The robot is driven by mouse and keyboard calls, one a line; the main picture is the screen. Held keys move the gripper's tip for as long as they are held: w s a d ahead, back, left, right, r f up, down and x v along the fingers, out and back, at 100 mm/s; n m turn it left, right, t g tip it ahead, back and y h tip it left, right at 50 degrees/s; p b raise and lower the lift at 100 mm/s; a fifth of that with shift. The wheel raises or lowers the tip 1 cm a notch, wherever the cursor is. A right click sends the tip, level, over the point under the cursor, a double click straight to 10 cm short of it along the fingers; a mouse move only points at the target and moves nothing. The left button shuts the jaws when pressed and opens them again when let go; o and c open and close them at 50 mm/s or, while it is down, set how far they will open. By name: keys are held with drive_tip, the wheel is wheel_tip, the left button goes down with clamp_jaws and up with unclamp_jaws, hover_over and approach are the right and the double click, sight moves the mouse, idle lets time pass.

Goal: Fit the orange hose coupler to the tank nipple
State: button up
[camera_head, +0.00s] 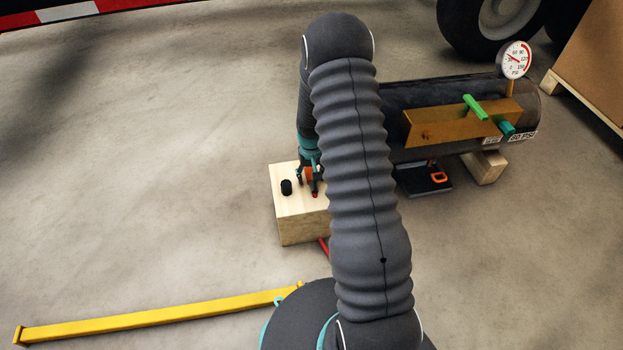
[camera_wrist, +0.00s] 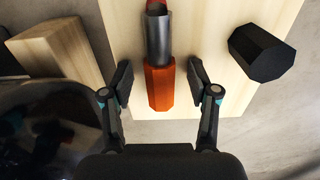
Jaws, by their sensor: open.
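The orange hose coupler (camera_wrist: 160,86) rests on the wooden block (camera_wrist: 120,20), with a grey metal sleeve and a red end beyond it in the wrist view. My gripper (camera_wrist: 160,83) is open, with one finger on each side of the coupler and a gap on both sides. In the head view my gripper (camera_head: 309,172) points down over the block (camera_head: 292,225), and my arm hides part of the block. The dark tank (camera_head: 385,97) lies at the right behind my arm. I cannot make out the tank nipple for certain.
A black knob-like piece (camera_wrist: 262,52) stands on the block right of the coupler. The tank carries a brown plate (camera_head: 450,122), a green lever (camera_head: 474,107) and a gauge (camera_head: 515,60). A yellow bar (camera_head: 150,318) lies on the floor.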

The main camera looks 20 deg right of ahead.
clamp_jaws()
drive_tip(key=shift+r, duration=0.1)
drive_tip(key=shift+r, duration=0.4)
drive_tip(key=r, duration=0.4)
drive_tip(key=shift+s+d+p, duration=0.2)
drive_tip(key=shift+p, duration=0.1)
drive_tip(key=s+d+r, duration=0.6)
drive_tip(key=s, duration=0.2)
drive_tip(key=shift+s+d+p, duration=0.35)
drive_tip(key=shift+s+d, duration=0.05)
drive_tip(key=shift+a, duration=0.1)
